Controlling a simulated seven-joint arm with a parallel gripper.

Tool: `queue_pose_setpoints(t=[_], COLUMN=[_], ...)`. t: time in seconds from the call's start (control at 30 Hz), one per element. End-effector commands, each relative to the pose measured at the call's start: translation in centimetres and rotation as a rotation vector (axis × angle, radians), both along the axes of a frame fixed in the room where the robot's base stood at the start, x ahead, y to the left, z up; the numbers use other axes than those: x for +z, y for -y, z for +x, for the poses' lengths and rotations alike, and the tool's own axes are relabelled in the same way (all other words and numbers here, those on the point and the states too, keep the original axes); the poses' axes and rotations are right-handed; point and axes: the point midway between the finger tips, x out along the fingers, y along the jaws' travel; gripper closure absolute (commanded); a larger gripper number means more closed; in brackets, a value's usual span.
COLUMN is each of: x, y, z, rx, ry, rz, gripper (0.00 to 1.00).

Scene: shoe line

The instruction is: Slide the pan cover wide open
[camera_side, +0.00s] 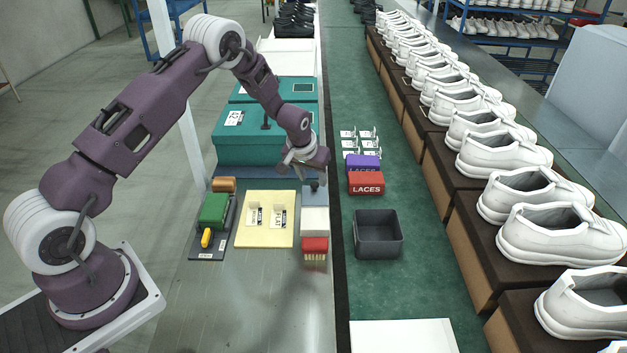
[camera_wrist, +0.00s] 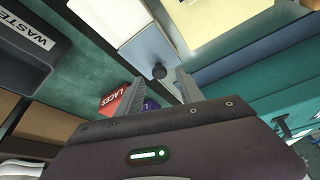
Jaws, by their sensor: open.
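The pan cover appears to be the grey-blue plate (camera_side: 309,200) with a small black knob (camera_side: 315,187), right of the yellow tray. In the wrist view the cover (camera_wrist: 145,48) shows with its knob (camera_wrist: 159,71) standing up from it. A white box-like part (camera_side: 314,220), perhaps the pan, adjoins it on the near side. My gripper (camera_side: 304,168) is just above the knob, pointing down. In the wrist view my gripper (camera_wrist: 158,90) is open and empty, with the knob seen just beyond the gap between its fingertips. I cannot tell whether they touch.
A yellow tray (camera_side: 246,236) with small cards lies left of the cover, and teal cases (camera_side: 240,150) stand behind. A red box (camera_side: 315,246) is in front. Right, on the green belt, are red and purple LACES boxes (camera_side: 366,184) and a dark waste bin (camera_side: 360,236).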

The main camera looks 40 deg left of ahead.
Motion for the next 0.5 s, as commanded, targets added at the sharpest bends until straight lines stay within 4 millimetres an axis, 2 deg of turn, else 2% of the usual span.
queue_pose_setpoints(t=[0.13, 0.4, 0.5], x=[-1.7, -2.0, -2.0], y=[-0.3, -0.3, -0.3], z=[0.6, 0.8, 0.7], rx=[0.000, -0.001, -0.001], ry=[-0.001, -0.001, -0.001], rz=[0.000, 0.000, 0.000], gripper=[0.55, 0.55, 0.73])
